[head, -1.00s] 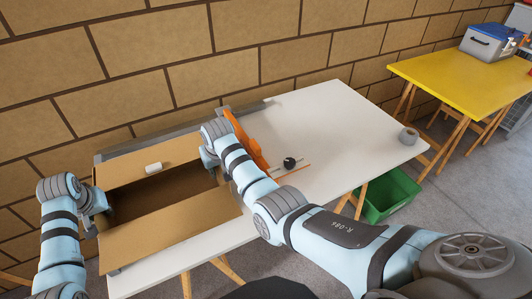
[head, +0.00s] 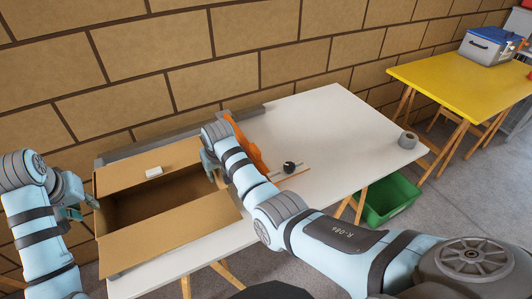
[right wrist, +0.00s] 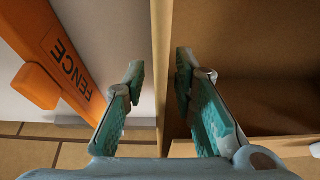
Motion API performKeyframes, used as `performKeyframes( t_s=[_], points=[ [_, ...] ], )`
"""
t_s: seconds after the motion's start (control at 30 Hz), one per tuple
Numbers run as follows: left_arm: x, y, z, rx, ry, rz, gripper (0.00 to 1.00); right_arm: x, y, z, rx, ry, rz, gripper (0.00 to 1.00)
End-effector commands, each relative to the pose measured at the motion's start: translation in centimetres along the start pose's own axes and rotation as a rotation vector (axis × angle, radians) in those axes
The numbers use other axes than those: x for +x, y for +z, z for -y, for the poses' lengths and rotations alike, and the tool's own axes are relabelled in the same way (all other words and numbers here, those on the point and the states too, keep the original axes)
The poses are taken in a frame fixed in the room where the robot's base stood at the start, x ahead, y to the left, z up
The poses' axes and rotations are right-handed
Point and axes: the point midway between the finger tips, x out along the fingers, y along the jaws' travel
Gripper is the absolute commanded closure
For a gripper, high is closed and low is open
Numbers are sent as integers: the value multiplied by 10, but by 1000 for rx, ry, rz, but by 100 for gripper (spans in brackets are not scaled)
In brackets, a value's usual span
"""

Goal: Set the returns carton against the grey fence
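The returns carton (head: 170,232) is an open brown box with spread flaps, at the left end of the white table. The grey fence (head: 140,148) runs along the table's back edge behind it; the back flap hides whether they touch. My left gripper (head: 84,207) is just left of the carton, apart from it, and looks open and empty. My right gripper (head: 211,165) is at the carton's right end. In the right wrist view its open fingers (right wrist: 160,95) stand either side of the carton wall (right wrist: 162,60), with gaps showing.
An orange piece marked FENCE (right wrist: 60,60) stands right of the carton, close to my right gripper; it also shows in the head view (head: 246,146). A black knob (head: 289,167), a tape roll (head: 408,140) and clear white tabletop (head: 330,125) lie further right. A small white item (head: 154,171) rests on the back flap.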

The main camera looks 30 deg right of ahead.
Motion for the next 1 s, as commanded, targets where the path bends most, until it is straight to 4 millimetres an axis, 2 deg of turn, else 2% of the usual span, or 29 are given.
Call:
performKeyframes(
  t_s=[0.07,0.3,0.43,0.57,1.0],
  points=[
    [0,0,0,0,0,0,75,-12,-1,0,0,-1,-4,75],
    [0,0,0,0,0,0,75,-78,0,0,1,-2,-6,75],
    [0,0,0,0,0,0,75,-104,0,0,0,-1,-4,75],
    [0,0,0,0,0,0,75,-114,1,0,0,0,-2,75],
    [0,0,0,0,0,0,75,-115,0,0,0,0,-1,75]
  ],
)
